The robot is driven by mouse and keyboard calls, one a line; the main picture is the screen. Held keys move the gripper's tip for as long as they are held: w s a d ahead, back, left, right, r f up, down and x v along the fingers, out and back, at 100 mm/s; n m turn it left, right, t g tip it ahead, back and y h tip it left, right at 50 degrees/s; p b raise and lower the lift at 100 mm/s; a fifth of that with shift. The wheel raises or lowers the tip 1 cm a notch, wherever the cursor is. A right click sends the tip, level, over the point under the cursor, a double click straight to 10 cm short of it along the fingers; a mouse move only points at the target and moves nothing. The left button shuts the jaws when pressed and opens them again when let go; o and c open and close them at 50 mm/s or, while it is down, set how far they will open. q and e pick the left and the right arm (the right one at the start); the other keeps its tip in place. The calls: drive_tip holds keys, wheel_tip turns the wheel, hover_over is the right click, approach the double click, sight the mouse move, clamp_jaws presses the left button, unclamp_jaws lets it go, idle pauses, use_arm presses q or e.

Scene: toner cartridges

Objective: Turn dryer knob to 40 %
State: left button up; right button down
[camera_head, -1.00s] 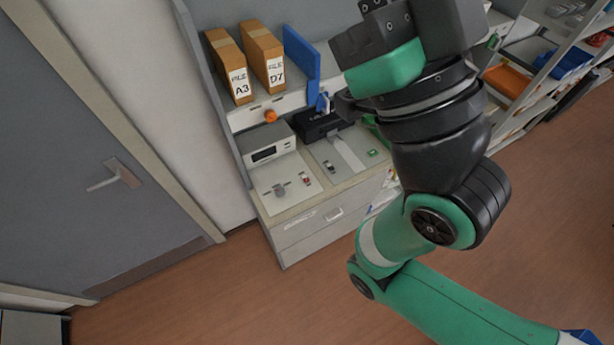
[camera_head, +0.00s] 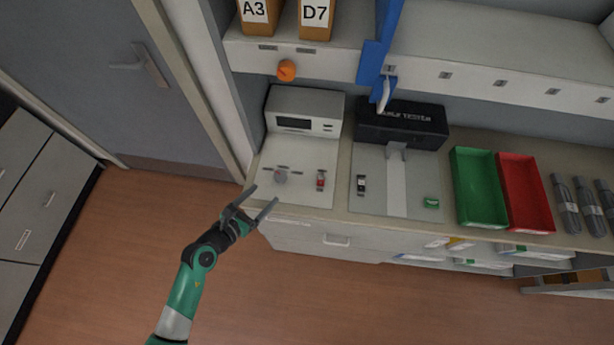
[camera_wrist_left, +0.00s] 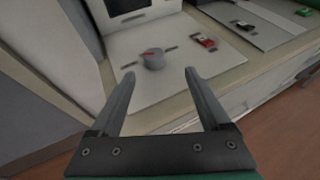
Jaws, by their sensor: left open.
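The likely dryer knob is a round grey knob (camera_head: 280,177) on the sloped white front panel of a white device (camera_head: 305,112) with a dark display. It also shows in the left wrist view (camera_wrist_left: 153,60), with a red mark on top and dark marks on the panel around it. An orange knob (camera_head: 287,69) sits on the shelf edge above. My left gripper (camera_head: 264,199) is open and empty, just in front of the panel's near edge. In the left wrist view the grey knob lies beyond and between the fingertips, apart from them. My right gripper is not in view.
A red switch (camera_head: 320,180) sits right of the knob. Further right are a black tester (camera_head: 401,125), a green tray (camera_head: 479,188) and a red tray (camera_head: 525,193). The counter edge (camera_head: 300,214) lies close to my left gripper. Floor in front is clear.

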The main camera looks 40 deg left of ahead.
sight(279, 176)
use_arm(q)
drive_tip(key=shift+s+a+f, duration=0.25)
drive_tip(key=shift+s+a, duration=0.1)
drive_tip(key=shift+a, duration=0.2)
drive_tip(key=shift+w+r, duration=0.2)
drive_tip(key=shift+w+f, duration=0.1)
drive_tip(key=shift+w, duration=0.25)
drive_tip(key=b+x, duration=0.3)
drive_tip(key=x, duration=0.8)
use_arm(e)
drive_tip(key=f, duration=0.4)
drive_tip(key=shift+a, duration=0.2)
use_arm(q)
clamp_jaws()
